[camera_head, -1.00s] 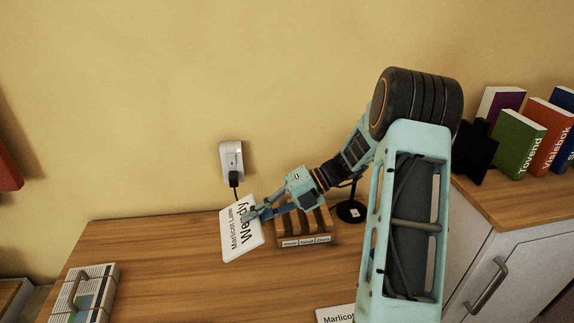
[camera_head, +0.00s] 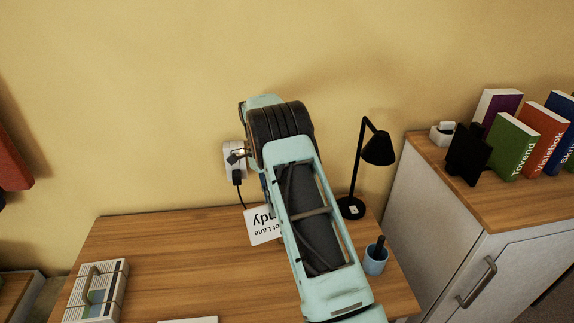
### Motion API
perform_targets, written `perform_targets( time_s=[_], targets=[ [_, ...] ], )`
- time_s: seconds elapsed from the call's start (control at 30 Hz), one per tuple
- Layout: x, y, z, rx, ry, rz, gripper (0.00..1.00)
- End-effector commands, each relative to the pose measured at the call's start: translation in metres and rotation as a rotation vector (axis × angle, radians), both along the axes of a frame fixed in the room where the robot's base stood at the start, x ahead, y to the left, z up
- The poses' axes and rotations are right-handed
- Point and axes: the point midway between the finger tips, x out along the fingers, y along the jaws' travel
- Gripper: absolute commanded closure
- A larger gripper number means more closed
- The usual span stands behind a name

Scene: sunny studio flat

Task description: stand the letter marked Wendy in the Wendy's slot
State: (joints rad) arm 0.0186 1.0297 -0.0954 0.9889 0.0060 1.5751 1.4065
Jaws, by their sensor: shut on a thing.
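The letter (camera_head: 261,232) is a white card, partly visible just left of my arm. The end of the name "Wendy" and part of an address line show on it, tilted. My upper arm covers its right side. My gripper is hidden behind my arm, so its hold on the letter does not show. The wooden slot rack, with its name labels, is also hidden behind my arm. I cannot tell how the letter stands relative to the slots.
The wooden desk (camera_head: 170,255) is clear at the middle left. A handled box (camera_head: 95,290) is at left. A black lamp (camera_head: 378,148) and blue cup (camera_head: 375,260) are right of my arm. A plugged wall socket (camera_head: 235,172) is behind. A cabinet with books (camera_head: 516,148) is right.

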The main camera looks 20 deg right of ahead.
Motion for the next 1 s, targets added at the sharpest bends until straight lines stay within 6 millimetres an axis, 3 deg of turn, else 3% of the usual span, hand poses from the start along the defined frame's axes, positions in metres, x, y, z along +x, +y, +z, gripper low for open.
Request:
perform_targets(
  time_s=[0.2, 0.5, 0.8, 1.0],
  targets=[
    [0.026, -0.027, 0.006, 0.046, -0.153, 0.434, 1.00],
    [0.070, -0.063, 0.016, 0.184, -0.304, 0.919, 1.00],
    [0.105, -0.083, 0.030, 0.309, -0.367, 1.217, 1.00],
    [0.111, -0.086, 0.034, 0.335, -0.372, 1.270, 1.00]
  ],
)
